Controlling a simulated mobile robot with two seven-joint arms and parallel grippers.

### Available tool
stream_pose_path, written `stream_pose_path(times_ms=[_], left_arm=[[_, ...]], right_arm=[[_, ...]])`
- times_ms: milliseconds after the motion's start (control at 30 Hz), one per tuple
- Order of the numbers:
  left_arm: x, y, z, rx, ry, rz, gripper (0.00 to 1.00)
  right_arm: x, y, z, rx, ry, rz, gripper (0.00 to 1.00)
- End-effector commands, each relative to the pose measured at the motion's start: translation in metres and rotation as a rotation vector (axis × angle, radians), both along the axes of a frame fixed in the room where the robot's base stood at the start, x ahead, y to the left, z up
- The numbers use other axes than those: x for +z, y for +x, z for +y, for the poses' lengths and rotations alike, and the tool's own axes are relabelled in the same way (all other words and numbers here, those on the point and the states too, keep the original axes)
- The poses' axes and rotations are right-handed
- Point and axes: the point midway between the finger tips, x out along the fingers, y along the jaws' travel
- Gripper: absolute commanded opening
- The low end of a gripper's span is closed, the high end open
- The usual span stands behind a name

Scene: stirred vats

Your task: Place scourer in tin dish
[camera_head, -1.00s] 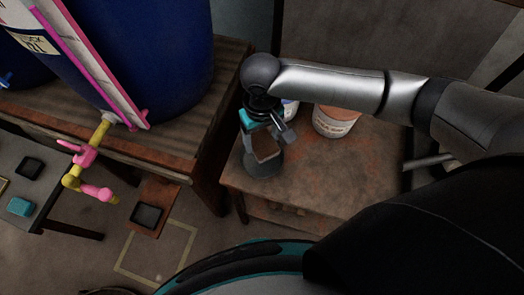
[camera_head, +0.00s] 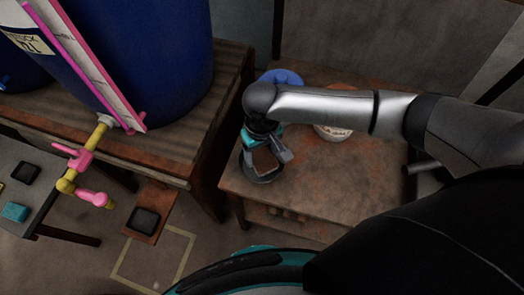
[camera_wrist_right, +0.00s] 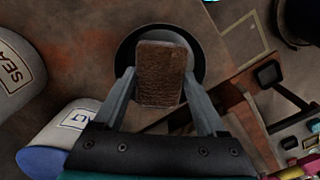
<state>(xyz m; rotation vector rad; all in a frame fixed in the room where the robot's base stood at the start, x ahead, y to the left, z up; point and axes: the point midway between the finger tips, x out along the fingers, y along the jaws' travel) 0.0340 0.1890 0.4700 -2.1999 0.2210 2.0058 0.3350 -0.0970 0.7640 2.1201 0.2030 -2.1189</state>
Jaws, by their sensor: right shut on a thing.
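The scourer (camera_head: 265,161) is a brown block held in my right gripper (camera_head: 268,158). In the right wrist view the scourer (camera_wrist_right: 161,75) sits between the two grey fingers of the right gripper (camera_wrist_right: 159,78), which is shut on it. The tin dish (camera_head: 262,179) is a round dark grey dish on the small rusty table, near its left edge. The scourer lies over the dish in both views; the dish (camera_wrist_right: 199,55) shows around it in the right wrist view. I cannot tell whether the scourer touches the dish bottom. My left gripper is not in view.
A white tub (camera_head: 333,132) and a blue-lidded tub (camera_head: 283,77) stand behind my right arm on the small table (camera_head: 320,185). Left of it, a wooden bench (camera_head: 175,130) bears a large blue vat (camera_head: 150,60) with a yellow and pink tap (camera_head: 84,160). The table's front right is clear.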

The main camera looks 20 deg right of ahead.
Motion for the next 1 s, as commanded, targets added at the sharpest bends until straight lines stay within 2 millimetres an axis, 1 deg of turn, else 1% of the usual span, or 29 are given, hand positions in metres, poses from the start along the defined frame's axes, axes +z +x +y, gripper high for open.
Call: stream_pose_path(times_ms=[167,200,400,433,667,767,867,900,1000], left_arm=[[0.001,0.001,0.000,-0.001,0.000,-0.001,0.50],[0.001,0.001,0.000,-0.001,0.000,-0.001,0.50],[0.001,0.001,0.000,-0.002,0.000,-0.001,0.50],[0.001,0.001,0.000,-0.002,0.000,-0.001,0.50],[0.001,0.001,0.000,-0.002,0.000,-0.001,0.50],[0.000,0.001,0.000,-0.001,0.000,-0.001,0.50],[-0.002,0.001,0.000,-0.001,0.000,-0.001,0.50],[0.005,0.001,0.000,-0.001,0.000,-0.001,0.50],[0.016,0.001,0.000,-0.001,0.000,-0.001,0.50]], right_arm=[[-0.006,-0.001,0.000,0.000,0.000,0.002,0.13],[-0.006,-0.001,0.000,0.000,-0.001,0.001,0.75],[-0.006,0.000,0.000,0.001,-0.001,0.001,0.97],[-0.006,0.000,0.000,0.001,-0.001,0.001,1.00],[-0.005,0.000,0.000,0.001,-0.001,0.000,1.00],[-0.001,0.000,0.000,0.001,0.000,-0.002,1.00],[0.008,0.001,0.000,0.003,0.000,-0.004,1.00],[0.018,0.000,0.000,0.002,0.001,-0.002,1.00],[0.043,0.000,0.000,0.001,0.002,-0.002,1.00]])
